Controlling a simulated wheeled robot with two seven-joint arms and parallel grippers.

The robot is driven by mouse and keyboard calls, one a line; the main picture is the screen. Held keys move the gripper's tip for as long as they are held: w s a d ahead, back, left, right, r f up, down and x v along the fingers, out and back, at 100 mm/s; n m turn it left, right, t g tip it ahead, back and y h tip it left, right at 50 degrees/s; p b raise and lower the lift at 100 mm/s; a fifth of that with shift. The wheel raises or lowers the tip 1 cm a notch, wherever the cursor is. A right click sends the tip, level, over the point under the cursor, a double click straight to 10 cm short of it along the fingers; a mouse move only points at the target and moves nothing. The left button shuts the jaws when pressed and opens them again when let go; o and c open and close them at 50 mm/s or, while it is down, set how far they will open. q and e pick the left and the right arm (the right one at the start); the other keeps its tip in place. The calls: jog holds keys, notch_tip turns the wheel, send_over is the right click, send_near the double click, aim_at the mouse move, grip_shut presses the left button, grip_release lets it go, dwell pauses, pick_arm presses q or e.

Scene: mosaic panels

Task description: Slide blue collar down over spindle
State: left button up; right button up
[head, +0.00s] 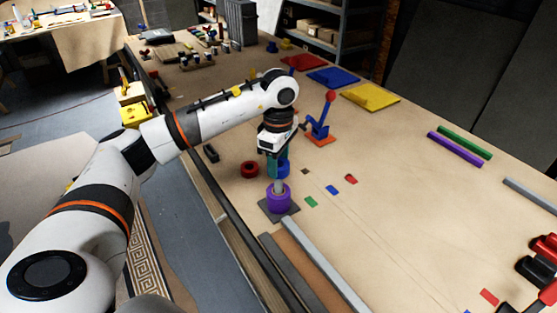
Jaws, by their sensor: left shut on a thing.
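My left gripper (277,157) points down above the spindle (279,187). It is shut on the blue collar (284,169), partly hidden by the fingers. The spindle is a grey post on a dark square base plate (292,209). A purple collar (278,202) sits around its lower part. The blue collar is just above the purple one, close to the spindle's top; I cannot tell whether it is around the spindle. My right gripper is not in view.
A red ring (250,169) lies left of the spindle. A blue lever with a red knob (320,118) stands behind. Small coloured tiles (332,190) lie to the right. A grey bar (325,264) lies in front. The table's middle right is mostly clear.

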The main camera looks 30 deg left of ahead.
aim_at(278, 181)
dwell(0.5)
pick_arm(q)
jog(key=shift+b, duration=0.35)
dwell(0.7)
jog(key=shift+f+b, duration=0.3)
jog(key=shift+f, duration=0.05)
jog(key=shift+f+b, duration=2.4)
jog(key=shift+f, duration=0.65)
jog(key=o, duration=1.3)
jog(key=shift+r, duration=0.15)
notch_tip(278, 181, up, 11)
jog(key=shift+f+b, duration=0.15)
jog(key=shift+b, duration=0.8)
jog(key=shift+r, duration=0.6)
